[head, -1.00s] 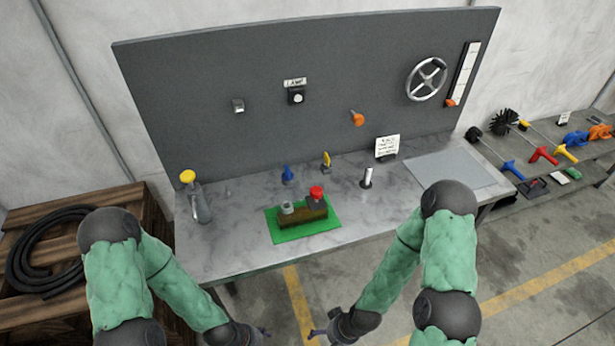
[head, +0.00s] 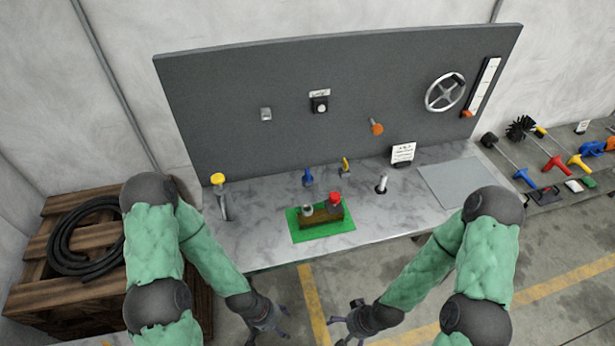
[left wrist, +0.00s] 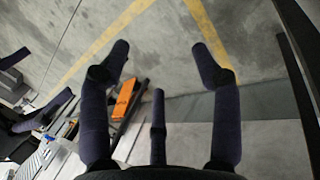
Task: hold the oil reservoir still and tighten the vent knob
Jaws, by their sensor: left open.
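The oil reservoir appears to be the brown block (head: 320,219) on a green mat (head: 326,234) on the workbench. It has a grey cap (head: 307,209) on its left and a red knob (head: 334,198) on its right; I cannot tell for certain that the red one is the vent knob. My left gripper (head: 274,333) is open and empty, below the bench's front edge and apart from the block.
The grey bench (head: 270,247) also carries a yellow-topped fitting (head: 220,192), a blue fitting (head: 308,178), a yellow lever (head: 345,165) and a metal post (head: 381,184). A wooden crate (head: 50,290) with a black hose stands left. A tool shelf (head: 560,200) stands right.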

